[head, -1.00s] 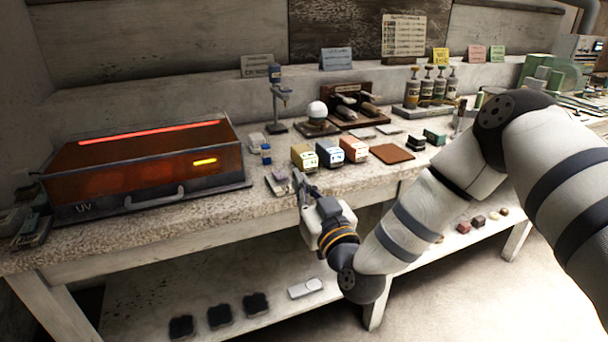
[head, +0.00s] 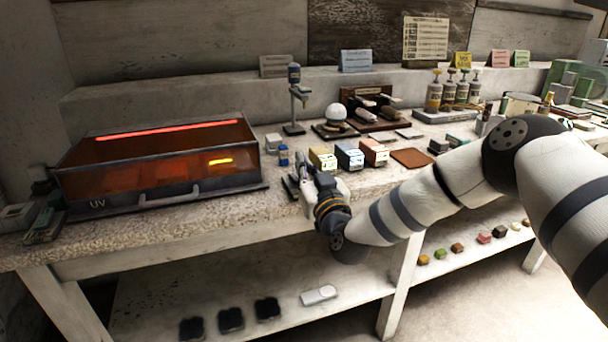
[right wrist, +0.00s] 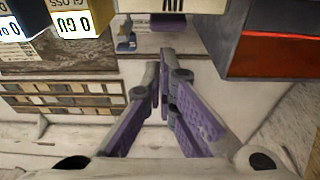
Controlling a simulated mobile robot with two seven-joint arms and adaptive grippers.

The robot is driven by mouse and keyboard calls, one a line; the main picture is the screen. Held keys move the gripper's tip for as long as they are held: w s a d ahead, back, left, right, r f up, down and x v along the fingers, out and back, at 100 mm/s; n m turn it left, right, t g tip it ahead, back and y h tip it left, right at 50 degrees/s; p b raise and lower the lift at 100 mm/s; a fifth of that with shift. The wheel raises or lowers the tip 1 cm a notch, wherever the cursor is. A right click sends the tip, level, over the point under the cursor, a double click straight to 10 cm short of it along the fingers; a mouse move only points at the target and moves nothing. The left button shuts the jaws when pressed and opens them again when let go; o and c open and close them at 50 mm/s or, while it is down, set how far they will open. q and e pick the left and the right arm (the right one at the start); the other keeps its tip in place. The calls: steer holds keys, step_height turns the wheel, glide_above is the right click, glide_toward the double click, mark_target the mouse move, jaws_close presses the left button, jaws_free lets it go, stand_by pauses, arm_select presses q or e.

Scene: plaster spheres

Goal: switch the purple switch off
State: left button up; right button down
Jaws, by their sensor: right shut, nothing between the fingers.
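In the head view my right gripper (head: 302,174) is at the bench's front edge, just right of the UV box. It is shut and empty. It covers most of the spot where the small pale purple switch stands, so the switch's lever position cannot be made out. In the right wrist view a pale block with purple parts (right wrist: 173,6), apparently the purple switch, is cut off by the top edge. My shut fingers (right wrist: 160,68) point towards it, and I cannot tell whether they touch it. My left gripper is out of view.
The UV box (head: 160,165) stands close on the left. A blue switch (head: 284,156) is just behind the gripper. Yellow (head: 322,159), blue (head: 349,157) and orange (head: 375,153) boxes stand close on the right. A brown mat (head: 412,158) lies beyond them.

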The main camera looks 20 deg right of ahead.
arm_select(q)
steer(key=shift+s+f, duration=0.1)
arm_select(e)
steer(key=shift+s+f, duration=0.2)
steer(key=shift+f, duration=0.7)
